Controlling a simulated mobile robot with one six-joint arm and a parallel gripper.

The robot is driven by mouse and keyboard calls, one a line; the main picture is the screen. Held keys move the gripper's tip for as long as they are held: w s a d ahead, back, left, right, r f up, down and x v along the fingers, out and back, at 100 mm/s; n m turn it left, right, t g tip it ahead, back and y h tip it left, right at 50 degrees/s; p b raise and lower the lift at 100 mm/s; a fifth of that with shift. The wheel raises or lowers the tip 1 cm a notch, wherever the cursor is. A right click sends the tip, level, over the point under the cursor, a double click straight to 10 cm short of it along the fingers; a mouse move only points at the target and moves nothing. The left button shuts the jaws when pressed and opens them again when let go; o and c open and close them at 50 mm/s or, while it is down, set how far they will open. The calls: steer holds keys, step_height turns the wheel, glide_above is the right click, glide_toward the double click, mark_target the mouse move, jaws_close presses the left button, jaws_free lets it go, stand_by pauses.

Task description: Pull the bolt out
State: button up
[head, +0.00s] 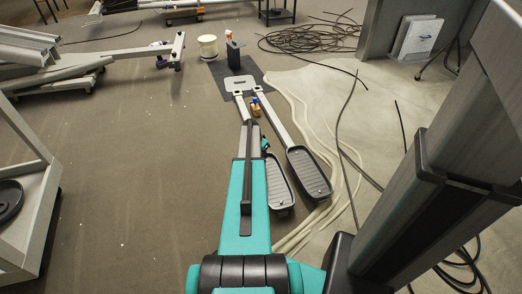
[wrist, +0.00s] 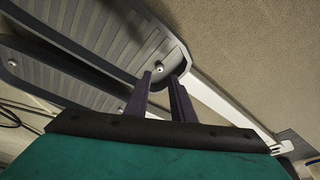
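In the wrist view, a grey ribbed foot pedal (wrist: 105,42) runs across the upper left. A small round silver bolt head (wrist: 159,67) shows near the pedal's end. My gripper (wrist: 159,77) is open, its two dark fingers apart. The bolt head appears between and just beyond the fingertips; I cannot tell whether they touch it. A second pedal (wrist: 60,85) lies to the left with another silver bolt head (wrist: 12,62). In the head view, the two pedals (head: 308,173) lie right of my teal arm, which hides part of the nearer one (head: 281,186). My gripper is not clear there.
A pale bar (head: 278,118) runs from the pedal to a light plate on a dark mat (head: 264,84). A dark container (head: 233,56) and a white bucket (head: 208,46) stand behind. Cables (head: 345,120) lie on the right.

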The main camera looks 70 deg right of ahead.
steer(key=shift+b+x, duration=0.55)
steer(key=shift+x, duration=1.95)
jaws_close()
